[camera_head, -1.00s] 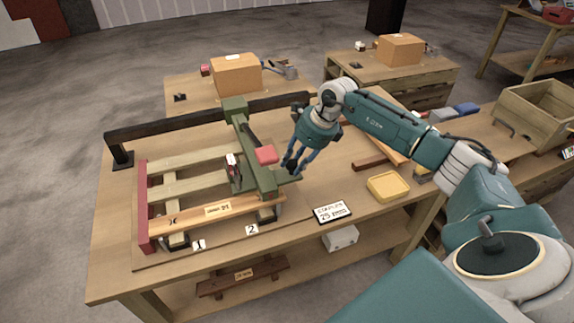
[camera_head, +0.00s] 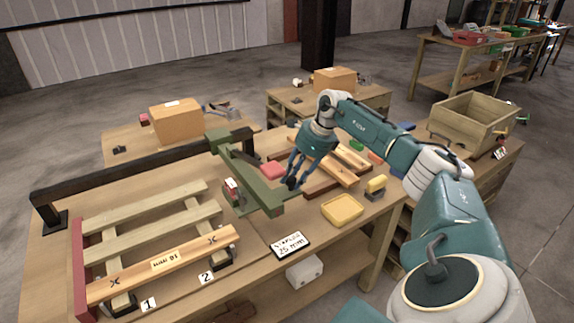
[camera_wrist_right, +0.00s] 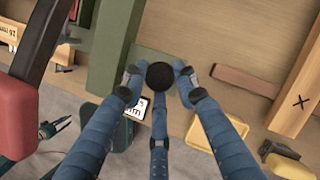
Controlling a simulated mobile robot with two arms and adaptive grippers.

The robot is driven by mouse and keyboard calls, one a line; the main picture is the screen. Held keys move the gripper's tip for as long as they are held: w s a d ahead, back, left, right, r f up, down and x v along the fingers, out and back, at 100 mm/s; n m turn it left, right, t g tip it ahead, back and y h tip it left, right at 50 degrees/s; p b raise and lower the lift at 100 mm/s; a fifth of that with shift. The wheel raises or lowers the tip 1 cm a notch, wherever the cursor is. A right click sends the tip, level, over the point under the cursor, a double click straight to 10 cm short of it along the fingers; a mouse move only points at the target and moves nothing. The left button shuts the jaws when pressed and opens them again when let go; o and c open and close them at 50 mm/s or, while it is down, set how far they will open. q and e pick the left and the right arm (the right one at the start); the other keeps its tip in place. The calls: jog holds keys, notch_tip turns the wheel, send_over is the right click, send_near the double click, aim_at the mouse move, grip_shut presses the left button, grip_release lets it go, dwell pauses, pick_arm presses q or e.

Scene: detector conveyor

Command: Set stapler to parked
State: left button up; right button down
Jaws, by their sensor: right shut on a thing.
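The stapler looks to be the red-and-black unit (camera_head: 232,188) on a green carriage arm (camera_head: 262,190), which reaches from a black rail (camera_head: 120,172) at the back. The arm stands to the right of the wooden frame (camera_head: 150,215), clear of its slats. My right gripper (camera_head: 292,183) is shut on a black knob (camera_wrist_right: 163,75) at the arm's near end; the wrist view shows its blue fingers around the knob. In the head view the fingers hide the knob.
A sign reading 25 mm (camera_head: 290,245) and a yellow tray (camera_head: 342,209) lie near the front edge. Wooden boards (camera_head: 325,160) lie behind my right gripper. A cardboard box (camera_head: 176,121) stands on a table behind. An open wooden crate (camera_head: 473,125) stands at right.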

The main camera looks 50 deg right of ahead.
jog(key=shift+d+r, duration=0.25)
jog(key=shift+d, duration=0.1)
jog(key=c, duration=1.5)
grip_release()
jog(key=shift+o, duration=0.8)
jog(key=shift+s+d+f, duration=0.1)
jog(key=v, duration=1.2)
